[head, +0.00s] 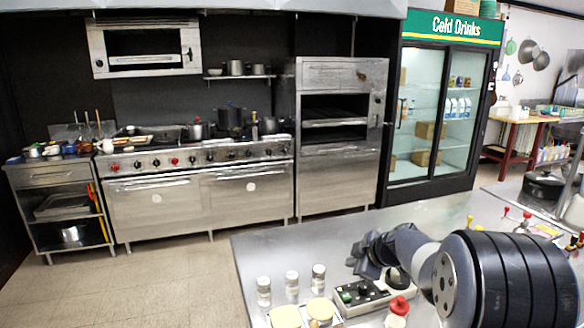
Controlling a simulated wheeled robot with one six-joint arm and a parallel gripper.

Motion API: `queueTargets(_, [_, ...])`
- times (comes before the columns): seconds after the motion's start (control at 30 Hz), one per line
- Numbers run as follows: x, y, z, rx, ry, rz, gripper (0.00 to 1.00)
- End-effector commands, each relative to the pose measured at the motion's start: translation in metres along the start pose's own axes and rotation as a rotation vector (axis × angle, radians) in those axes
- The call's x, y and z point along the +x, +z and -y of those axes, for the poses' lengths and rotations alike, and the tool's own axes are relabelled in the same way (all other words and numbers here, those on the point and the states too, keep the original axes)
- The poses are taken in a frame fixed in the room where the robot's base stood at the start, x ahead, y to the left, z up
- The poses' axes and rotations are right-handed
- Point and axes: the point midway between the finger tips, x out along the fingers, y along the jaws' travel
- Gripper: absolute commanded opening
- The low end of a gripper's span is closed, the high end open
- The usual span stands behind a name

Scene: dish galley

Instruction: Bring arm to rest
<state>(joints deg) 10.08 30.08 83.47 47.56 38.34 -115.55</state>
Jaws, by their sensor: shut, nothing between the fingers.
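My arm reaches in from the lower right in the head view, over the steel counter (262,250). My gripper (362,259) is at the left end of the arm, dark and small in the picture. It is shut and holds nothing. It hangs above the counter, just behind a small control box (358,296) with a green and a dark button. Part of the box is close to or behind the arm. My wrist and a thick black arm link cover the counter's right part.
Three shakers (291,286) stand left of the control box. Round yellowish lids (285,316) and a red-capped bottle (397,311) are at the front. Several red- and yellow-topped items (507,212) stand behind the arm. A stove (200,190) and drinks fridge (445,115) line the back; floor (150,280) is clear.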

Motion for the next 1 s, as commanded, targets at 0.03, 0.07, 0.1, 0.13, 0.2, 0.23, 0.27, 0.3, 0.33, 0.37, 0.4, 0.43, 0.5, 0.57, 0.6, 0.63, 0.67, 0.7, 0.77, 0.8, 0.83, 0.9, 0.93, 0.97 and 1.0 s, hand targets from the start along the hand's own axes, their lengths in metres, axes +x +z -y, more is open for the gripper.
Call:
queueTargets(0.03, [0.0,0.0,0.0,0.0,0.0,0.0,0.0])
queueTargets(0.07, [0.001,0.001,0.001,0.0,0.0,0.0,0.0])
queueTargets(0.1, [0.002,0.001,0.001,0.0,-0.001,0.0,0.0])
queueTargets(0.13, [0.003,0.003,0.002,0.0,-0.001,0.0,0.0])
queueTargets(0.2, [0.008,0.006,0.006,0.001,-0.002,0.001,0.0])
queueTargets(0.23, [0.011,0.008,0.008,0.0,-0.002,0.001,0.0])
queueTargets(0.27, [0.014,0.01,0.01,0.0,-0.002,0.0,0.0])
queueTargets(0.3, [0.018,0.013,0.013,0.001,-0.003,0.0,0.0])
queueTargets(0.33, [0.022,0.016,0.016,0.0,-0.003,0.001,0.0])
queueTargets(0.37, [0.027,0.019,0.019,0.002,-0.003,0.001,0.0])
queueTargets(0.4, [0.032,0.024,0.024,0.002,-0.004,0.001,0.0])
queueTargets(0.43, [0.036,0.027,0.027,0.002,-0.004,0.001,0.0])
queueTargets(0.5, [0.043,0.03,0.03,-0.003,0.001,-0.002,0.0])
queueTargets(0.57, [0.042,0.029,0.028,-0.005,0.004,-0.005,0.0])
queueTargets(0.6, [0.042,0.029,0.028,-0.005,0.004,-0.005,0.0])
queueTargets(0.63, [0.042,0.029,0.028,-0.006,0.004,-0.005,0.0])
queueTargets(0.67, [0.042,0.029,0.028,-0.005,0.003,-0.006,0.0])
queueTargets(0.7, [0.042,0.029,0.028,-0.005,0.003,-0.007,0.0])
queueTargets(0.77, [0.042,0.029,0.028,-0.005,0.003,-0.006,0.0])
queueTargets(0.8, [0.042,0.029,0.028,-0.005,0.003,-0.006,0.0])
queueTargets(0.83, [0.042,0.029,0.028,-0.005,0.003,-0.006,0.0])
queueTargets(0.9, [0.042,0.029,0.028,-0.005,0.002,-0.005,0.0])
queueTargets(0.93, [0.042,0.029,0.028,-0.005,0.003,-0.005,0.0])
queueTargets(0.97, [0.042,0.029,0.028,-0.005,0.003,-0.003,0.0])
queueTargets(1.0, [0.042,0.029,0.029,-0.005,0.003,-0.003,0.0])
